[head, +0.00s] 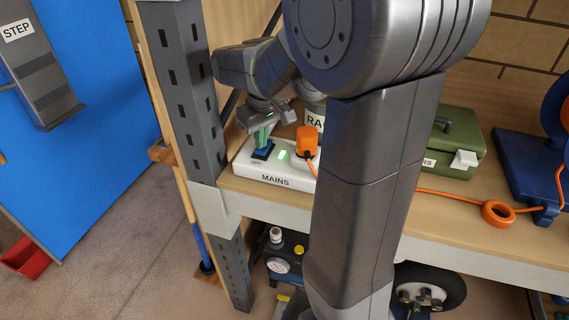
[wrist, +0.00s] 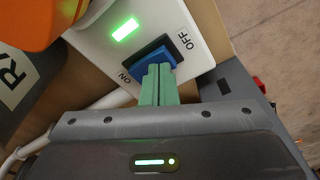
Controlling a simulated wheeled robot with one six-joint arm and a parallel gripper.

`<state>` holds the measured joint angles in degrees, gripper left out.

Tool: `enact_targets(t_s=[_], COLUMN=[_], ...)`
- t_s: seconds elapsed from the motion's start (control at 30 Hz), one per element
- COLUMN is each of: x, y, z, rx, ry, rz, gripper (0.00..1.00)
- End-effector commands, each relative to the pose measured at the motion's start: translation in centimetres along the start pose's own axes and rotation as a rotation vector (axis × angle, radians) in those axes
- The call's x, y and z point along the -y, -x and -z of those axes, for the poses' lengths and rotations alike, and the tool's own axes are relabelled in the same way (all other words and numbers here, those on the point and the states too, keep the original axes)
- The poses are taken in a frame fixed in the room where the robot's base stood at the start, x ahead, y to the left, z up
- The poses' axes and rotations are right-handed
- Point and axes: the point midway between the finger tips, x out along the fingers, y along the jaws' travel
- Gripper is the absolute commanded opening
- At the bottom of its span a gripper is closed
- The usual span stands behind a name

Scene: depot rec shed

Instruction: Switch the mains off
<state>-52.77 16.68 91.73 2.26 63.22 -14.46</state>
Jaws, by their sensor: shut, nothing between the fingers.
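The white mains box (head: 262,172) sits on the wooden shelf and is labelled MAINS. The box also shows in the wrist view (wrist: 88,43). Its blue rocker switch (wrist: 168,47) lies between the words ON and OFF, and a green light (wrist: 125,29) beside it is lit. An orange plug (head: 306,141) stands in the box's socket. My gripper (wrist: 157,68) is shut and empty, its green fingertips at the switch, over or against its near edge. Whether they touch it I cannot tell. In the head view my gripper (head: 262,148) points down at the switch, hiding part of it.
A grey upright post (head: 184,90) stands just left of the box. A green case (head: 455,143) and an orange cable ring (head: 497,213) are on the shelf to the right. A blue panel (head: 95,120) stands at left.

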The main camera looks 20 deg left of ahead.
Motion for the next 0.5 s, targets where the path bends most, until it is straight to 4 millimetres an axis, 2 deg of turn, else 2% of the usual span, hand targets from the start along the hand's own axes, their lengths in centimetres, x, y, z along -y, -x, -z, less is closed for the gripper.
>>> enact_targets(t_s=[0.27, 0.5], x=[0.0, 0.0], y=[0.0, 1.8], z=[0.0, 0.2], rx=[0.000, 0.000], ry=[0.000, 0.000], rz=[0.000, 0.000], gripper=[0.00, 0.00])
